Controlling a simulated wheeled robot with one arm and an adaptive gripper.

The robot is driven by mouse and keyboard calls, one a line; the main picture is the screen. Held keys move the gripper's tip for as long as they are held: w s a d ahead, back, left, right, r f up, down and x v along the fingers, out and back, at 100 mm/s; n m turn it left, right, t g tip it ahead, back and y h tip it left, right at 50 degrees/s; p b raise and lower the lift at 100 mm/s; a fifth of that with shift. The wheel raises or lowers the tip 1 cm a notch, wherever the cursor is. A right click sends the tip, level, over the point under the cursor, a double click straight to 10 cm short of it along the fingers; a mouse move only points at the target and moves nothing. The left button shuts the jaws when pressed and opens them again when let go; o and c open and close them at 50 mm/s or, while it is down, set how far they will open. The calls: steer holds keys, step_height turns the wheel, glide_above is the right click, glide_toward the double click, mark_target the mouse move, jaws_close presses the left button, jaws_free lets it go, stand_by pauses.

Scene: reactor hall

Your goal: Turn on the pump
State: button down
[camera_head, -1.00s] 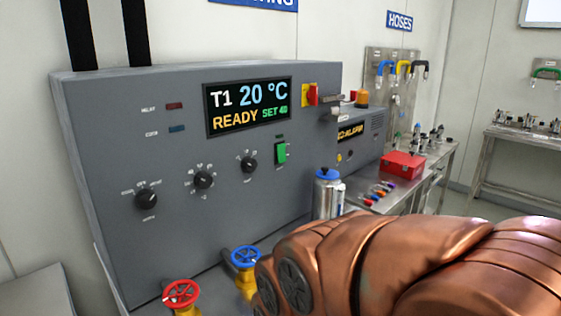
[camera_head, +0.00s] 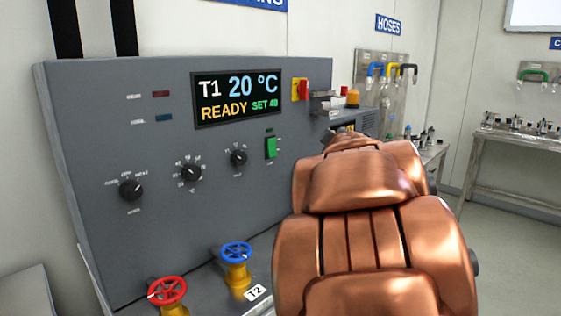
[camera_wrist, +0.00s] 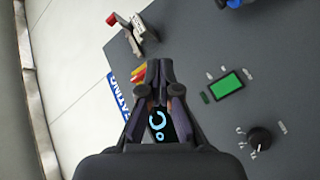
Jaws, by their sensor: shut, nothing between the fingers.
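The grey control panel (camera_head: 100,150) carries a green rocker switch (camera_head: 270,148) with a small dark green lamp above it. The switch also shows in the wrist view (camera_wrist: 227,86), to the right of my gripper (camera_wrist: 160,68). Its label is too small to read. Black dials sit left of it, the nearest being a small one (camera_head: 238,157), also in the wrist view (camera_wrist: 262,138). The display (camera_head: 238,97) reads T1 20 °C, READY. My gripper is shut and empty, in front of the panel and apart from the switch. In the head view my arm hides it.
A red valve wheel (camera_head: 167,291) and a blue valve wheel (camera_head: 236,252) stand below the panel. A red-and-yellow switch (camera_head: 300,90) and a bracket (camera_head: 325,104) are at the panel's upper right. Floor at right is open, before a bench (camera_head: 510,138).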

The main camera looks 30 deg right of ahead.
mark_target(274, 154)
steer(key=w+r+n+t+y+b, duration=0.25)
steer(key=w+n+t+y, duration=0.2)
steer(key=n, duration=0.45)
step_height(274, 154, down, 8)
steer(key=s+a+n+g+y+b, duration=0.1)
steer(key=s+a+n+y, duration=0.1)
steer(key=n+y, duration=0.6)
steer(key=shift+a+f+g+y, duration=0.15)
steer(key=shift+a+g+y, duration=0.25)
steer(key=shift+y, duration=0.35)
steer(key=p+x, duration=0.1)
steer(key=x, duration=1.2)
steer(key=shift+w, duration=0.35)
steer(key=shift+w+a, duration=0.1)
